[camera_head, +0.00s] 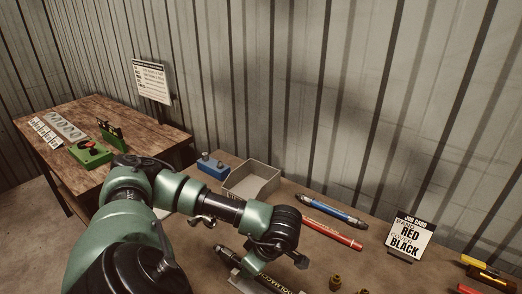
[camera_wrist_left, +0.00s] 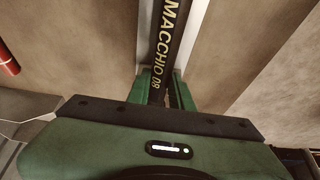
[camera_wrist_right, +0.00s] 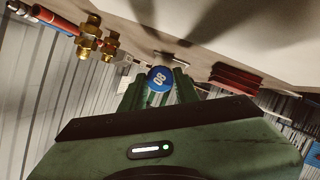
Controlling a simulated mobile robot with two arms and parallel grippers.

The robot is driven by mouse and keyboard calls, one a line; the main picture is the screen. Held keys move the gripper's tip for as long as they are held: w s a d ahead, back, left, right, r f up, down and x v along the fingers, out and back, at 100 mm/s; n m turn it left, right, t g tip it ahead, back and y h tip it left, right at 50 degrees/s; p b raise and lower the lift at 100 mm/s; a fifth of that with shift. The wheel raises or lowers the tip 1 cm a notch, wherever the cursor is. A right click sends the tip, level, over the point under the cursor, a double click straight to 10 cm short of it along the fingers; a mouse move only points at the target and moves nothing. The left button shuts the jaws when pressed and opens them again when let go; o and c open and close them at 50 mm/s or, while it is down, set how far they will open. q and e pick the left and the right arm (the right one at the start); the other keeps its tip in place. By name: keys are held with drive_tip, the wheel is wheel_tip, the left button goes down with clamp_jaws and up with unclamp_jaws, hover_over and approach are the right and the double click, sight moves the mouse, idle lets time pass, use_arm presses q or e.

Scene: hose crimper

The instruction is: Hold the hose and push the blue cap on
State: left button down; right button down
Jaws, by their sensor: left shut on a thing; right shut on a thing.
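A black hose (camera_head: 268,281) with yellow lettering lies in a pale channel at the bottom of the head view. In the left wrist view the hose (camera_wrist_left: 168,38) runs straight away between the fingers. My left gripper (camera_wrist_left: 163,88) is shut on it; its wrist partly hides the hose in the head view. In the right wrist view a round blue cap (camera_wrist_right: 160,78) marked 08 sits between the fingertips of my right gripper (camera_wrist_right: 160,90), which is shut on it. My right gripper and the cap do not show in the head view. The hose's end is not clearly visible.
A blue hose (camera_head: 333,212) and a red hose (camera_head: 331,233) lie behind. Brass fittings (camera_head: 335,283) stand at front. A job card (camera_head: 409,236) reads red and black. A grey bin (camera_head: 250,182) and blue block (camera_head: 212,167) are further back. A green tool (camera_head: 91,153) sits on another table.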

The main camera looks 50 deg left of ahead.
drive_tip(key=shift+s+a, duration=0.2)
drive_tip(key=shift+a, duration=0.5)
drive_tip(key=shift+s+a, duration=0.2)
drive_tip(key=shift+a, duration=0.45)
drive_tip(key=shift+s+a, duration=0.2)
drive_tip(key=shift+a, duration=0.5)
drive_tip(key=shift+s+a, duration=0.2)
drive_tip(key=shift+a, duration=0.4)
drive_tip(key=shift+s+a, duration=0.2)
drive_tip(key=shift+a, duration=0.4)
drive_tip(key=c, duration=1)
unclamp_jaws()
drive_tip(key=shift+o, duration=0.2)
drive_tip(key=shift+w+d+r, duration=0.15)
drive_tip(key=shift+d, duration=0.35)
drive_tip(key=v, duration=1.1)
drive_tip(key=shift+r, duration=0.1)
use_arm(q)
drive_tip(key=c, duration=1.2)
unclamp_jaws()
